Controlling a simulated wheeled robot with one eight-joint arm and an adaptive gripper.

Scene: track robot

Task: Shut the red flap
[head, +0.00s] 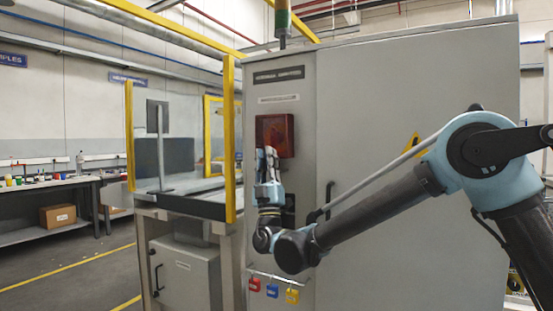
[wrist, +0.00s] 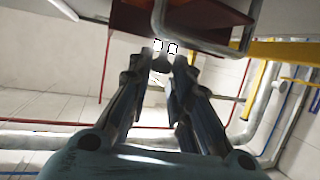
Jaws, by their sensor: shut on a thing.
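The red flap (head: 275,135) is on the narrow left panel of the grey cabinet, below two label plates. It shows as a dark red panel with a visible side edge; I cannot tell exactly how far it stands open. My gripper (head: 266,152) points upward at the flap's lower left edge and covers part of it. In the wrist view my gripper (wrist: 162,60) has its fingers closed around a small dark grip piece just below the red flap (wrist: 125,18). The fingertips hide how this piece joins the flap.
The grey cabinet (head: 430,210) fills the right, with a dark door handle (head: 328,196) near my arm. Red, blue and yellow tags (head: 272,290) hang below my gripper. A yellow-framed guard (head: 230,140) stands close on the left.

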